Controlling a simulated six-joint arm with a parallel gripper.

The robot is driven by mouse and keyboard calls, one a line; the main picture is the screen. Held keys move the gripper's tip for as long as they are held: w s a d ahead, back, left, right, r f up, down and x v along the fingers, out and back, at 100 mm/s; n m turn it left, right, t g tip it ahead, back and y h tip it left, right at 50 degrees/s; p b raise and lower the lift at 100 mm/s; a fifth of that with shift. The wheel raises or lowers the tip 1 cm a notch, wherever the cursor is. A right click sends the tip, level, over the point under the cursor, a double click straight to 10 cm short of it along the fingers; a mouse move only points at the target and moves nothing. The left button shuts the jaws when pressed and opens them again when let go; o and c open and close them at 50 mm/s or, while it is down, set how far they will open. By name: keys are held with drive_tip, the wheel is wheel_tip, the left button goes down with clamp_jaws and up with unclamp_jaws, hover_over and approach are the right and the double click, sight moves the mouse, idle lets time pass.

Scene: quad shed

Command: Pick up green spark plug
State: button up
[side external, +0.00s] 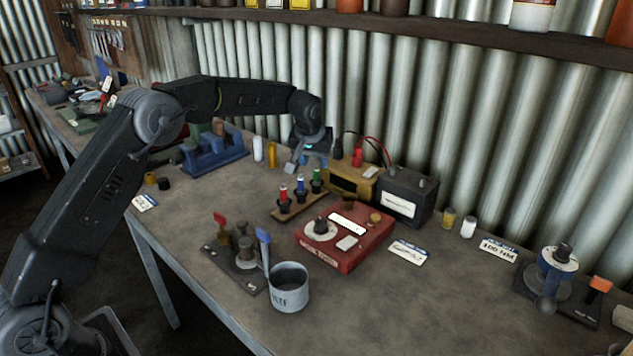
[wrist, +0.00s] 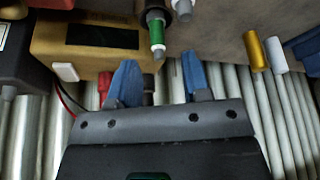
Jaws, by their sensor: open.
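The green spark plug (side external: 317,175) stands upright in a dark socket at the far end of a small wooden holder (side external: 290,212). A blue plug (side external: 300,184) and a red plug (side external: 283,190) stand beside it. My gripper (side external: 306,166) is above and behind the green plug, apart from it. In the wrist view, the green spark plug (wrist: 155,28) lies beyond the open blue fingers of my gripper (wrist: 161,78), roughly lined up with the gap between them. Nothing is held.
A yellow box (side external: 350,180) and a black battery (side external: 405,197) stand right of my gripper, near the corrugated wall. A red tester (side external: 345,238) sits in front. A blue vise (side external: 213,152) and white and yellow cylinders (side external: 272,153) stand left.

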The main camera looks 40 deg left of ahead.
sight(316, 166)
drive_tip(key=shift+x, duration=2)
drive_tip(key=shift+d, duration=0.1)
drive_tip(key=shift+c, duration=0.4)
clamp_jaws()
